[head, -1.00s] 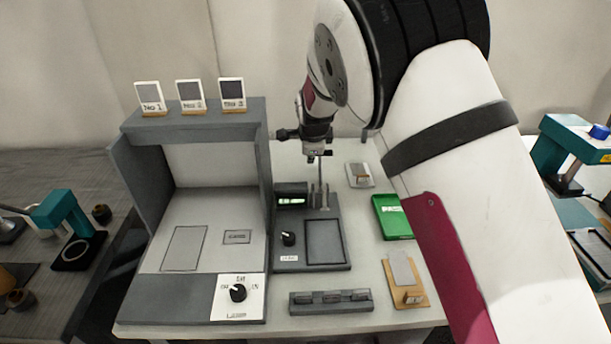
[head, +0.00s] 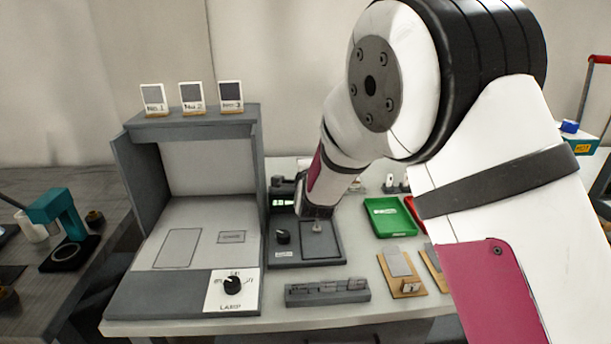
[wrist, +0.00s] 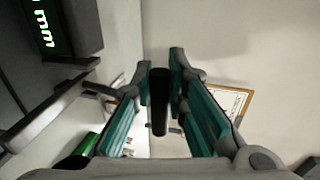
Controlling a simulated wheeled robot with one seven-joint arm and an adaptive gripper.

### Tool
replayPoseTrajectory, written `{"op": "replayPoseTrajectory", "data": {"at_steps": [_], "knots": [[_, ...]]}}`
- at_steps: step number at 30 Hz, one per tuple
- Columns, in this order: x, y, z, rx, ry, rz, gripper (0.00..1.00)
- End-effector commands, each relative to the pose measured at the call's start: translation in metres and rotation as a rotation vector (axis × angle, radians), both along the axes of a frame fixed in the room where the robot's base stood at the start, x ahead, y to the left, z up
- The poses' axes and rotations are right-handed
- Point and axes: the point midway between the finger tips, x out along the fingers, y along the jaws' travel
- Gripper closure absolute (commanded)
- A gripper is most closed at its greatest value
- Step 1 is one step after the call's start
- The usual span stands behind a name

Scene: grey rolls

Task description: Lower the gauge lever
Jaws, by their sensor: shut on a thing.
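The gauge (head: 285,257) is a dark grey unit on the table, with a black knob, a square plate and a lit green display. The display also shows at the upper left of the wrist view, where the gauge head (wrist: 75,30) fills that corner. In the wrist view my gripper (wrist: 161,70) has its teal-padded fingers closed around a dark, rod-like lever handle (wrist: 159,112). How the handle joins the gauge is hidden. In the head view my arm hides the fingers and the lever. A small rounded metal part shows over the plate.
A grey lamp booth (head: 190,200) stands close on the left, with three cards on its top. A green tray (head: 388,217), a wooden card stand (head: 402,287) and a grey slotted block (head: 328,292) lie right and in front of the gauge.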

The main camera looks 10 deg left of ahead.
Motion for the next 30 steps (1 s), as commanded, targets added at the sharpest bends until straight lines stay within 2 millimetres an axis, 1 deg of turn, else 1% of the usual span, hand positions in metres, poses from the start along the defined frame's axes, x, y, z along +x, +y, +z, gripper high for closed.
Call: {"op": "replayPoseTrajectory", "data": {"at_steps": [1,9,21,22,23,24,25,30], "knots": [[0.0005,-0.0006,-0.0035,0.004,-0.014,0.0,1.0],[-0.0025,-0.0007,-0.0024,0.017,-0.059,0.002,1.0],[-0.0038,-0.0005,-0.0028,0.018,-0.06,0.003,1.0],[-0.0039,-0.0004,-0.003,0.018,-0.059,0.003,0.84],[-0.0039,-0.0004,-0.003,0.018,-0.059,0.003,0.77],[-0.0039,-0.0004,-0.003,0.018,-0.059,0.003,0.68],[-0.0038,-0.0005,-0.0029,0.018,-0.059,0.003,0.65],[-0.0033,-0.0008,-0.0024,0.018,-0.06,0.002,0.65]]}}
